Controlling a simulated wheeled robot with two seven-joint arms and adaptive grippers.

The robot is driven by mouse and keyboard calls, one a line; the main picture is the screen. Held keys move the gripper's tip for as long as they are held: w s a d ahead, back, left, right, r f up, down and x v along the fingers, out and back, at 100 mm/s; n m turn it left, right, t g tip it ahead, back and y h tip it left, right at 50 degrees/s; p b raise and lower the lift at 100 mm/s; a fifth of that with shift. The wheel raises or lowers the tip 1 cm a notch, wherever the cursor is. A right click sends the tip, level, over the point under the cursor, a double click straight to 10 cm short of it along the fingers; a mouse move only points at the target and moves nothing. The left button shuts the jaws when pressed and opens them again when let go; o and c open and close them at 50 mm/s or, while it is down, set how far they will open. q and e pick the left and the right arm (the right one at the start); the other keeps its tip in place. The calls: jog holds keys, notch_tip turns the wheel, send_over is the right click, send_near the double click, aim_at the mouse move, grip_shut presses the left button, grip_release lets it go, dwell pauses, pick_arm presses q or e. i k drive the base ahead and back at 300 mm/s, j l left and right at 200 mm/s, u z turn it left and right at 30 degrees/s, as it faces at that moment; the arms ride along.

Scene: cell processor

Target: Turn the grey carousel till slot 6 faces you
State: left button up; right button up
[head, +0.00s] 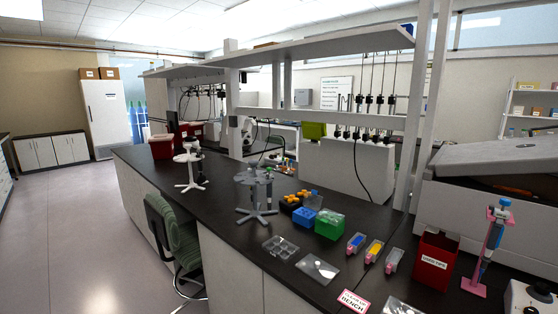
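A grey carousel (253,180) stands upright on the black bench, in the middle of the head view. It has a round top on a post and a base with spread feet. Small items hang around its rim, one of them with a dark body at its right side. The slot numbers are too small to read, so I cannot tell which slot faces me. A similar white carousel (187,158) stands farther back to the left. Neither of my grippers is in view.
Right of the grey carousel are a black rack (290,203), a blue box (303,217) and a green box (329,225). A clear well plate (280,247) lies in front. A red bin (434,260) stands at right. A green chair (178,235) is against the bench's left side. Open floor lies left.

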aim_at(249, 179)
jog(key=i+j+z, duration=0.15)
jog(key=z, duration=0.15)
jog(key=i+j+z, duration=0.1)
jog(key=j+z, duration=0.45)
jog(key=i+j+z, duration=0.15)
jog(key=j, duration=0.25)
jog(key=j+z, duration=0.2)
jog(key=j, duration=0.15)
